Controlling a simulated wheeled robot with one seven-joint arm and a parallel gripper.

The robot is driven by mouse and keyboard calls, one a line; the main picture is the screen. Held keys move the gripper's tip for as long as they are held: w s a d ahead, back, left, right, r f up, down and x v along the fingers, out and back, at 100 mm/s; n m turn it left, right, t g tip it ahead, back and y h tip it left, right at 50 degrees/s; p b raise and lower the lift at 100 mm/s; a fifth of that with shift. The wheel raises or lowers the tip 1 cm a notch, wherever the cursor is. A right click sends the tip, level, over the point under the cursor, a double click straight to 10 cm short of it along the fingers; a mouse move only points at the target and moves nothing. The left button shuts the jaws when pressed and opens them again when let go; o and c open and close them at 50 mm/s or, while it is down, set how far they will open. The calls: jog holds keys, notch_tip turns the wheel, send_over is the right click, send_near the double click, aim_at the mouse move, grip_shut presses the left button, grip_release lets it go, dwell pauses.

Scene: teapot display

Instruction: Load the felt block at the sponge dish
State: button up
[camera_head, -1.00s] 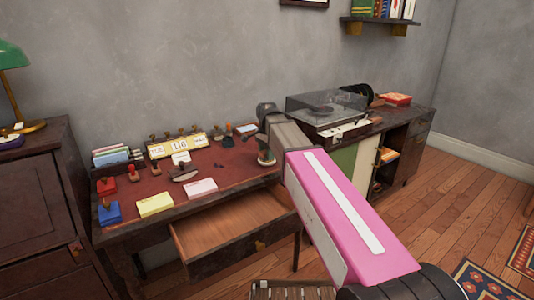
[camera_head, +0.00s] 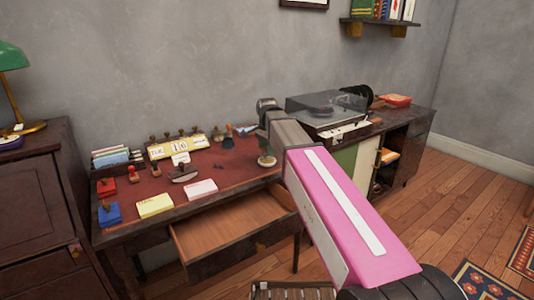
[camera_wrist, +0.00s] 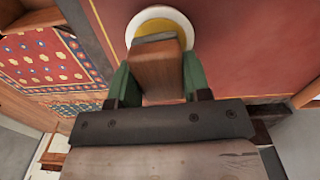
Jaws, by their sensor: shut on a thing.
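In the wrist view my gripper (camera_wrist: 155,82) is shut on the felt block (camera_wrist: 158,68), a brown wooden block with a grey face at its far end. The green fingers press on its two sides. The grey end overlaps the sponge dish (camera_wrist: 137,22), a round white dish with a yellow sponge. I cannot tell whether the block touches the sponge. In the head view my gripper (camera_head: 266,148) points down over the right part of the red desk top, and the dish (camera_head: 267,162) shows as a small pale shape below it. The block is mostly hidden there.
Several stamps, a yellow pad (camera_head: 155,205), a pink pad (camera_head: 201,188) and a date display (camera_head: 178,146) stand on the desk's left and middle. An open drawer (camera_head: 232,232) juts from the desk front. A record player (camera_head: 327,108) stands on a cabinet at right.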

jog(key=shift+r, duration=2.35)
